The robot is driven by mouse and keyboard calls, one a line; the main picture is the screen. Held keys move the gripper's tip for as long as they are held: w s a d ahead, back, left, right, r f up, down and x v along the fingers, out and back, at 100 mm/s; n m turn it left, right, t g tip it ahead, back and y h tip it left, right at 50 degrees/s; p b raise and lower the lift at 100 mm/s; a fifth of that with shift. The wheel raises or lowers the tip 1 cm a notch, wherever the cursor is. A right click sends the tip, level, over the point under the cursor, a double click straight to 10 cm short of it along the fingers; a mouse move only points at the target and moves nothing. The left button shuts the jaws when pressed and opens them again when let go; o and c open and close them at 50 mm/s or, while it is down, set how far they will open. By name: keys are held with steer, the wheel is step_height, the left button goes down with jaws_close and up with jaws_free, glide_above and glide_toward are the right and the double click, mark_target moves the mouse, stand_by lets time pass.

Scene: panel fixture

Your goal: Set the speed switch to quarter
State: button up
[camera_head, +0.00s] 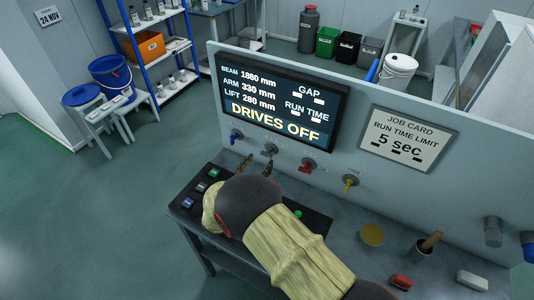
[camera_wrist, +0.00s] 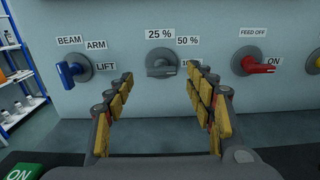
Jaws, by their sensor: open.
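The speed switch (camera_wrist: 160,62) is a grey rotary knob on the upright panel, with labels 25%, 50% and a third partly hidden label starting with 10. Its grey handle points to the right, towards the partly hidden label. It also shows in the head view (camera_head: 271,149). My gripper (camera_wrist: 160,76) is open and empty, its yellow-padded fingers reaching towards the panel at either side of the knob. The right finger covers part of the third label. In the head view my gripper (camera_head: 258,164) is just in front of the knob; contact cannot be told.
A blue selector (camera_wrist: 72,71) marked BEAM, ARM, LIFT is to the left. A red FEED switch (camera_wrist: 250,64) pointing at ON is to the right, then a yellow one (camera_head: 350,182). The display (camera_head: 278,103) reads DRIVES OFF. Push buttons (camera_head: 201,187) sit below.

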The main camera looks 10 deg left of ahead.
mark_target(265, 156)
steer(key=b+x, duration=0.1)
steer(key=x, duration=0.5)
steer(key=shift+s+d, duration=0.1)
steer(key=shift+c, duration=1.4)
steer(key=c, duration=0.9)
